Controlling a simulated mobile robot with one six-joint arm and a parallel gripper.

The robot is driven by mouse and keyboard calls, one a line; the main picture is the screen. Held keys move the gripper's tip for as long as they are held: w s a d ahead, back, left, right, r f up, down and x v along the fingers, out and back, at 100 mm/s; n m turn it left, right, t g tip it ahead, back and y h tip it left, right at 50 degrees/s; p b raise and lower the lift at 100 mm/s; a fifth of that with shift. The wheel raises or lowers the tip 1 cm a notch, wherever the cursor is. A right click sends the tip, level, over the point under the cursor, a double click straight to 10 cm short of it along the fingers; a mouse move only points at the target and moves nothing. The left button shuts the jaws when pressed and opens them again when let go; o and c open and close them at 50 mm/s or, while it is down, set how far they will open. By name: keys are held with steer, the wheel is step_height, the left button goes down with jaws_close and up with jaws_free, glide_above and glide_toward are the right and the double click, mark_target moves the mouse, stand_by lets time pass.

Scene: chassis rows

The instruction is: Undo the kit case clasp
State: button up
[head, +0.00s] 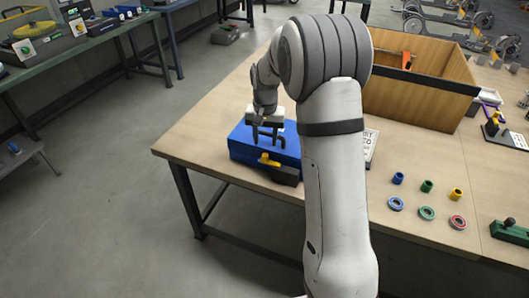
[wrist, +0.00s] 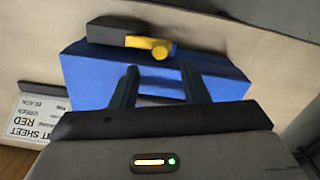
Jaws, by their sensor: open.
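The kit case (head: 245,143) is a blue box near the left corner of the wooden table. Its clasp (head: 268,159) is a yellow lever on a dark block at the case's front side. In the wrist view the blue case (wrist: 90,73) lies beyond my fingers, and the yellow clasp (wrist: 150,44) lies across the dark block at its far edge. My gripper (head: 266,142) is over the case top, fingers pointing down. In the wrist view my gripper (wrist: 158,74) is open and empty, its fingers apart and short of the clasp. My arm hides part of the case's right side.
A printed sheet (head: 371,146) lies right of the case. A large wooden crate (head: 415,97) stands behind my arm. Small coloured cylinders and rings (head: 427,213) lie at the right. The table's front edge is close to the case.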

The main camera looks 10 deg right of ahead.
mark_target(265, 154)
step_height(265, 154, down, 7)
steer(key=shift+r, duration=0.2)
jaws_close()
stand_by(0.5)
